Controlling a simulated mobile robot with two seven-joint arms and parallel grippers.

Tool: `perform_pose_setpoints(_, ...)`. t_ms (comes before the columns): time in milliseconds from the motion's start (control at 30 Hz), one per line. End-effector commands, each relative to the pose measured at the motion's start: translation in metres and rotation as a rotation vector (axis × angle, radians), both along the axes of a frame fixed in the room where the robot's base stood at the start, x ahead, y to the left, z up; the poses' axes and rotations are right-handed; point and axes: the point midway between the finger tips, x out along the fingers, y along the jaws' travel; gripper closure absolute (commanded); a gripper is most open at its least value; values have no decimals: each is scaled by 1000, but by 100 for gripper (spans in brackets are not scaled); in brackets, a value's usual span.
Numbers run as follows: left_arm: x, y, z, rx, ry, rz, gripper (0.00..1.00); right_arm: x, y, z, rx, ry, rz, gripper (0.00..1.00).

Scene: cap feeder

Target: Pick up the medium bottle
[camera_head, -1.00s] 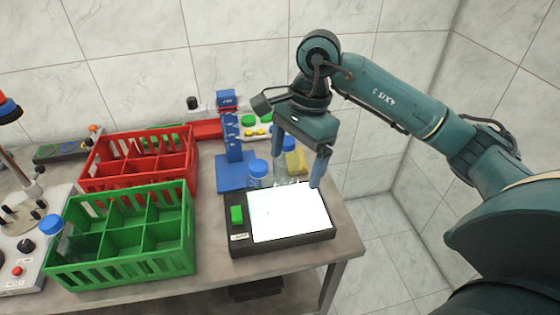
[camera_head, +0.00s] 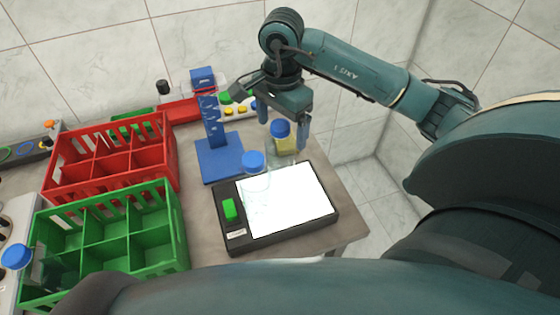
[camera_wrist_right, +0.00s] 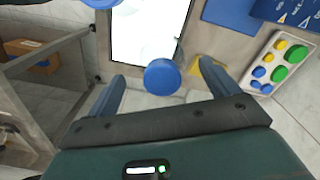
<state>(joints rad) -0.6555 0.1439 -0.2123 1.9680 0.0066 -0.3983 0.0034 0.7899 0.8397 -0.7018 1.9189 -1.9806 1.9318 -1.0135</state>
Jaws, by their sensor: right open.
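Clear bottles with blue caps stand by the lit panel. One bottle's cap (camera_head: 252,162) is at the panel's far left edge; another cap (camera_head: 280,130) is farther back, beside a yellow item (camera_head: 286,148). I cannot tell for sure which is the medium bottle. My right gripper (camera_head: 283,122) is open over the back bottle. In the right wrist view, a blue cap (camera_wrist_right: 162,77) lies between the spread fingers (camera_wrist_right: 163,71), with no visible contact. Another blue cap (camera_wrist_right: 100,3) is cut off at the top edge. My left gripper is out of view.
The lit panel (camera_head: 290,200) lies at the table's right end. A blue stand (camera_head: 219,158) is behind it. A green crate (camera_head: 110,240) and a red crate (camera_head: 110,155) stand to the left. A button panel (camera_head: 240,108) is at the back. Another blue cap (camera_head: 16,256) is far left.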

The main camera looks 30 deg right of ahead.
Motion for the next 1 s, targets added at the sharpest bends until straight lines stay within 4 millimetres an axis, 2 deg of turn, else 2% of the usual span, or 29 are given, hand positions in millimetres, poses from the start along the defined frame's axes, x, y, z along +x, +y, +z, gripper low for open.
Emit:
perform_pose_setpoints(167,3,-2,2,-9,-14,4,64,0,1,-11,3,2,0,13)
perform_pose_setpoints(433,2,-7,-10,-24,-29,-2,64,2,1,-52,3,2,0,13)
perform_pose_setpoints(700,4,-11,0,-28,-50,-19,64,3,1,-54,1,-1,-1,13)
perform_pose_setpoints(1000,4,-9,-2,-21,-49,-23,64,2,1,-53,1,-1,0,38)
